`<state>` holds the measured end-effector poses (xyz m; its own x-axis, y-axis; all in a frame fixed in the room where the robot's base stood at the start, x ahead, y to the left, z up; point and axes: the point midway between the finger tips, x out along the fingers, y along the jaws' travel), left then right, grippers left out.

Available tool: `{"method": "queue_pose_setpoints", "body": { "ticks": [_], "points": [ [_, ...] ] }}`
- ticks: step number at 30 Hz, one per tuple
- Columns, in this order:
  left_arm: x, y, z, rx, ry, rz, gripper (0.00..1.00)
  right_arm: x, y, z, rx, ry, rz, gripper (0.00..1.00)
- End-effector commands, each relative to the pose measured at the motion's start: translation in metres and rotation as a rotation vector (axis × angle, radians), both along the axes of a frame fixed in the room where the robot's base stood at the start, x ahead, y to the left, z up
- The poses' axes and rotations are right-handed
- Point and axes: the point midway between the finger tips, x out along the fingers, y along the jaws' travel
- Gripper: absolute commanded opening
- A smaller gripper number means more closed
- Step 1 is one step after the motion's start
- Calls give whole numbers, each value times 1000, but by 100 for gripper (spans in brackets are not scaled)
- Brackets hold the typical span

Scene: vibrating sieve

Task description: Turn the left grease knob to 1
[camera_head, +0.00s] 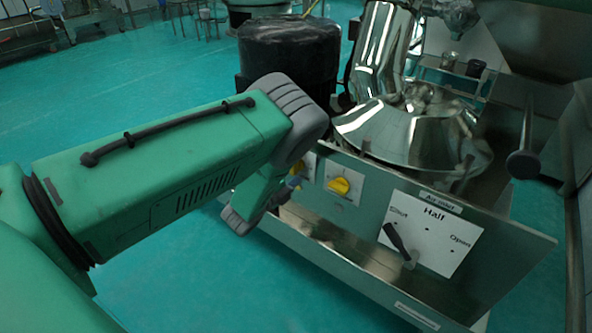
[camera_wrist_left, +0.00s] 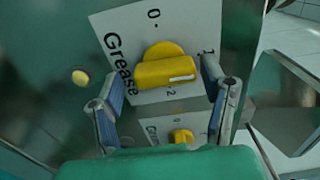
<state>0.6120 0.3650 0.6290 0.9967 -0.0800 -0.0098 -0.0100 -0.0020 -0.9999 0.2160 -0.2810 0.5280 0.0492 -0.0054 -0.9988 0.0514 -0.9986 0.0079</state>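The left grease knob (camera_wrist_left: 165,72) is yellow and sits on a white plate (camera_wrist_left: 115,20) marked Grease, 0, 1 and 2. In the left wrist view its white mark is at the right end, between 1 and 2. My left gripper (camera_wrist_left: 165,92) is open, with one finger on each side of the knob; a gap shows at the left finger. In the head view my left gripper (camera_head: 290,184) is by the panel and mostly hidden behind my forearm, which also covers most of this knob. My right gripper is not in view.
A second yellow knob (camera_head: 340,187) is close by on the right; it also shows low in the left wrist view (camera_wrist_left: 183,136). A black lever (camera_head: 399,243) sits on the air inlet plate further right.

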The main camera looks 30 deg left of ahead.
Motion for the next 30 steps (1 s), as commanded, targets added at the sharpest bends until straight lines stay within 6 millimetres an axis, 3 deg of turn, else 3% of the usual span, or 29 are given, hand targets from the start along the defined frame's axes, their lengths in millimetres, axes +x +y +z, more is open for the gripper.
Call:
{"method": "queue_pose_setpoints", "body": {
  "ticks": [7, 21, 30],
  "points": [
    [-8, 2, 2, 1, -4, 1, 66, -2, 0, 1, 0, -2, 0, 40],
    [-99, 8, 0, 1, 2, 2, 66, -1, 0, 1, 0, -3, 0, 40],
    [-119, 10, 0, -1, 1, 0, 66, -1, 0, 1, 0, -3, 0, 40]
  ]
}}
